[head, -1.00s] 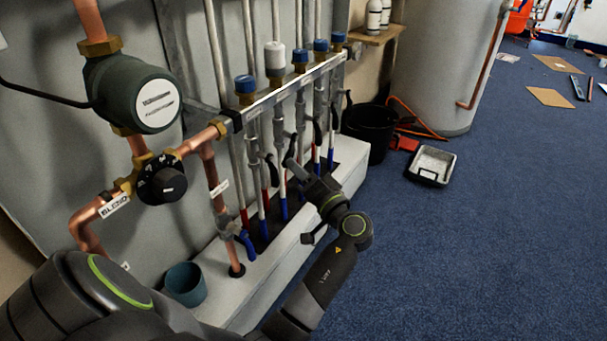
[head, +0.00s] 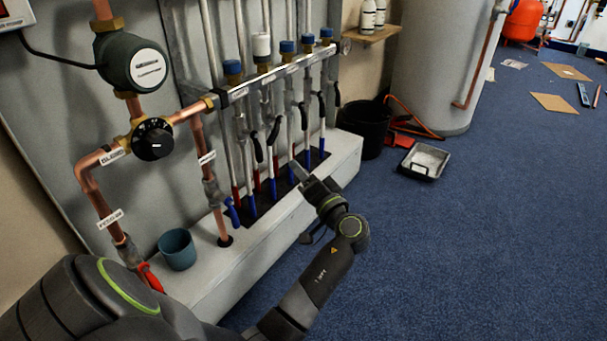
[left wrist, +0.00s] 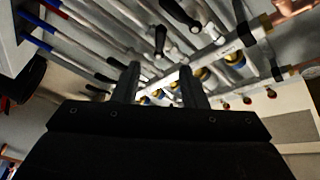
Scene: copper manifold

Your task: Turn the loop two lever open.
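The copper and steel manifold bar (head: 262,82) runs along the wall, with several black levers below it. One black lever (head: 257,149) hangs nearest the left, another (head: 274,131) is beside it, and a third (head: 304,117) is farther along. The loop labels are too small to read, so I cannot tell which lever is loop two. My left gripper (head: 299,172) is in front of the pipes, below the levers. In the left wrist view its two fingers (left wrist: 161,88) are apart with nothing between them. Black levers (left wrist: 160,40) show beyond them. My right gripper is out of view.
A white plinth (head: 205,283) runs under the pipes, with a blue-grey cup (head: 177,249) on it. A dial valve (head: 153,139) and a red-handled valve (head: 150,277) are at left. A black bucket (head: 368,128) and tray (head: 424,161) stand beyond.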

